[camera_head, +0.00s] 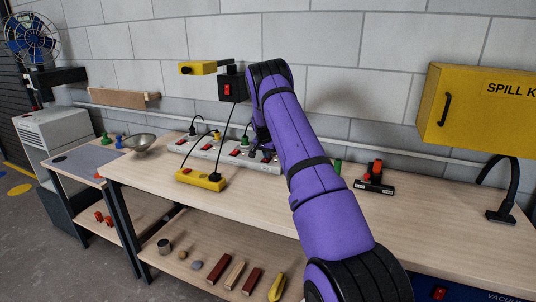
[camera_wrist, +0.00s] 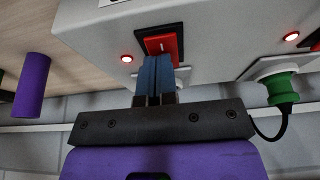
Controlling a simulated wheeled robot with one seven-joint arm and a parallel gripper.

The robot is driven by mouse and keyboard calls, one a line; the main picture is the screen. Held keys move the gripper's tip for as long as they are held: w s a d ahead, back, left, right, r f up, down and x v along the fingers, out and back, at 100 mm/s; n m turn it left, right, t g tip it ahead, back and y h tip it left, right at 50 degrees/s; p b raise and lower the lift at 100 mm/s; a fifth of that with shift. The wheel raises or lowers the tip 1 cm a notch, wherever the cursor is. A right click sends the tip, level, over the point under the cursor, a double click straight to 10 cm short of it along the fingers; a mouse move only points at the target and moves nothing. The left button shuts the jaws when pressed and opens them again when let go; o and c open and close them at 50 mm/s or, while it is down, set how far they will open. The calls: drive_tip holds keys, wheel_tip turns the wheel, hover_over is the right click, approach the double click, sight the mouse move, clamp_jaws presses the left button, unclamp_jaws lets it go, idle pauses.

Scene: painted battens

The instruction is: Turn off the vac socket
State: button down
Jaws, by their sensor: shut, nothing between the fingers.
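A long white power strip (camera_head: 205,154) lies on the bench, with several red rocker switches and plugs. In the wrist view, its pale face (camera_wrist: 85,35) fills the upper part. A red rocker switch (camera_wrist: 163,46) in a black frame sits there, with a lit red lamp (camera_wrist: 126,58) beside it. My gripper (camera_wrist: 155,62) is shut and empty, its blue fingertips at the lower edge of this switch; I cannot tell whether they touch. A green plug (camera_wrist: 282,88) sits in a socket to the right. No label shows which socket is the vac one. My arm hides my fingertips in the head view.
A yellow power block (camera_head: 200,180) lies in front of the strip. A metal bowl (camera_head: 139,142) is at left; a black-and-red tool (camera_head: 374,180) is at right. A second lit lamp (camera_wrist: 291,36) and a purple cylinder (camera_wrist: 32,85) show.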

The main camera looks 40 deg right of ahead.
drive_tip(key=shift+a+f, duration=0.35)
drive_tip(key=d+v, duration=0.1)
drive_tip(key=v, duration=1.3)
drive_tip(key=shift+w+d+r, duration=0.15)
drive_tip(key=shift+w+r, duration=0.05)
drive_tip(key=shift+r, duration=0.25)
